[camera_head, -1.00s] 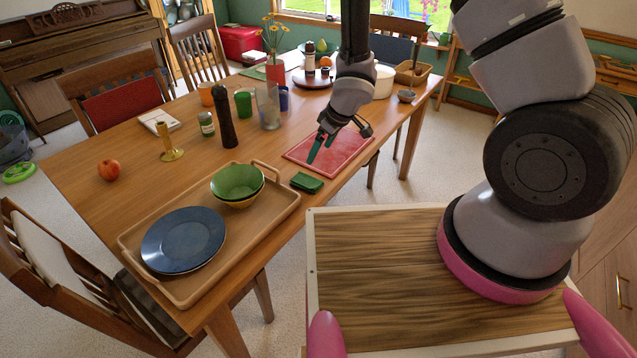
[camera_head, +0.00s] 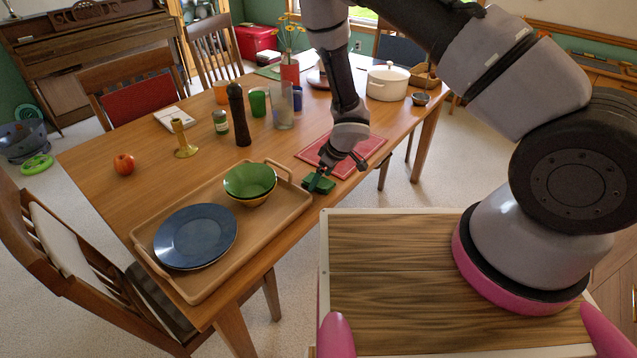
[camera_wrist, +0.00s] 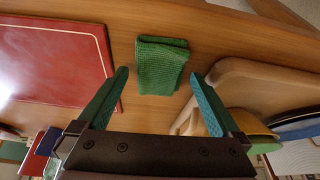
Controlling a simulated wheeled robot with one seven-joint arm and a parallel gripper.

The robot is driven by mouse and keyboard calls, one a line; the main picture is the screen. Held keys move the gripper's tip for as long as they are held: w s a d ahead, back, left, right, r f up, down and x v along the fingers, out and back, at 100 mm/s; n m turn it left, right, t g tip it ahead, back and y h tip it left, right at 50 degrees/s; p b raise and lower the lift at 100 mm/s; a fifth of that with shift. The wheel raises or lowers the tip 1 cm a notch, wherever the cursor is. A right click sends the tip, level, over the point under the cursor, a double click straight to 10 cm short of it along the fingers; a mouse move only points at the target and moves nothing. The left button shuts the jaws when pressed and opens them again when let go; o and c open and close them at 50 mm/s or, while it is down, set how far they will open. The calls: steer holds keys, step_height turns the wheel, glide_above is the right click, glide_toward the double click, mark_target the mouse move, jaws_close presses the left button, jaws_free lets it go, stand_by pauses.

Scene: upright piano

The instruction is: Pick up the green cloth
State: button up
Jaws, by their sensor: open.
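The folded green cloth (camera_wrist: 161,64) lies flat on the wooden table between the red placemat and the wooden tray, close to the table's edge. In the head view the cloth (camera_head: 319,184) is partly covered by my gripper (camera_head: 326,177). In the wrist view my gripper (camera_wrist: 160,95) is open, its two green-padded fingers to either side of the cloth's near end in the picture, with nothing between them. The cloth appears just beyond the fingertips. I cannot tell the exact height of the fingers above it.
The wooden tray (camera_head: 180,283) holds a blue plate (camera_head: 195,236) and green bowl (camera_head: 249,180) left of the gripper. The red placemat (camera_head: 311,152) lies behind it. A dark pepper mill (camera_head: 238,115) and glass (camera_head: 283,112) stand farther back. An apple (camera_head: 124,164) sits far left.

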mark_target(321, 180)
steer(key=shift+w+a+f, duration=0.1)
steer(key=shift+a+f, duration=0.05)
steer(key=shift+f, duration=0.15)
steer(key=c, duration=1.2)
steer(key=shift+r, duration=0.1)
step_height(321, 180, up, 10)
